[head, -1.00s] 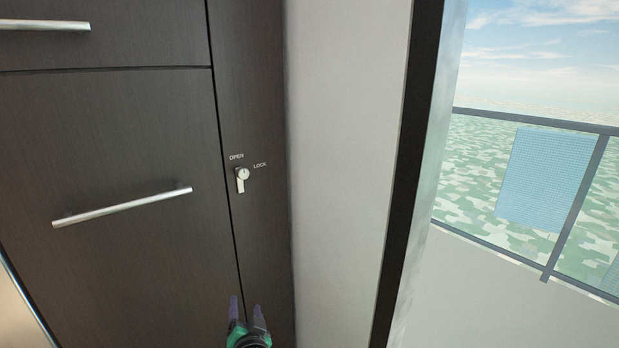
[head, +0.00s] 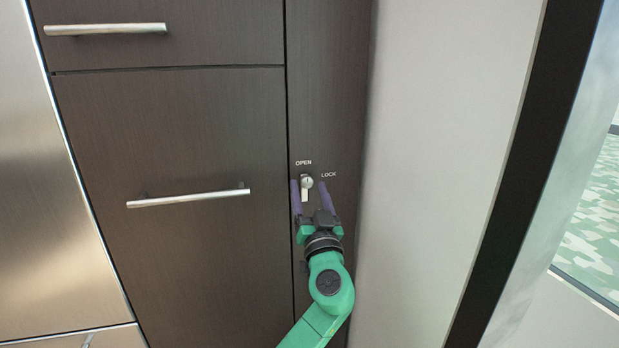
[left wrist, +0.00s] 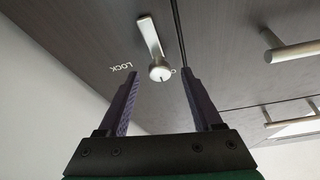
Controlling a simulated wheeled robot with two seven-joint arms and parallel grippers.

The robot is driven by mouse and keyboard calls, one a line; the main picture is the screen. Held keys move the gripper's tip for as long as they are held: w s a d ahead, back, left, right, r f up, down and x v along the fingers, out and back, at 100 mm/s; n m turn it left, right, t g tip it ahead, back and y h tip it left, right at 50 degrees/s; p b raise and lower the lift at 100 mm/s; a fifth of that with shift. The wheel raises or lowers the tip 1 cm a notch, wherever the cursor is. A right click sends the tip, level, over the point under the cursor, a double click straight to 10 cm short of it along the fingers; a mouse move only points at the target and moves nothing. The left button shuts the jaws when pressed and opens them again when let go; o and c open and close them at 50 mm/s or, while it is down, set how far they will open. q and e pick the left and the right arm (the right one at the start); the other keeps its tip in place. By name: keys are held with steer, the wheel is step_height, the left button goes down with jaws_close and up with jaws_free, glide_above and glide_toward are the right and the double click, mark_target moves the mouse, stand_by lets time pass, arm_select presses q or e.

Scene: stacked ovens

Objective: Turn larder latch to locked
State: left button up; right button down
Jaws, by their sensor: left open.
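The larder latch (head: 306,184) is a small silver knob with a flat lever on the dark panel, marked OPEN above and LOCK to its upper right. In the head view its lever hangs down. My left gripper (head: 311,188) is open, its purple fingers on either side of the latch in that view. In the left wrist view the latch (left wrist: 158,62) shows beyond and between the fingertips of my left gripper (left wrist: 160,75). I see no clear contact, and the depth gap is hard to tell. My right gripper is not in view.
A dark drawer front with a long bar handle (head: 188,198) is left of the latch, with another handle (head: 105,29) above. A pale wall (head: 440,150) stands close on the right, then a dark window frame (head: 525,170). A steel appliance front (head: 45,190) is at far left.

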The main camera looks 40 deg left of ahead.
arm_select(q)
steer(key=shift+w+a+r, duration=0.3)
steer(key=shift+w+a, duration=0.05)
steer(key=shift+a, duration=0.1)
steer(key=shift+w+a, duration=0.15)
jaws_close()
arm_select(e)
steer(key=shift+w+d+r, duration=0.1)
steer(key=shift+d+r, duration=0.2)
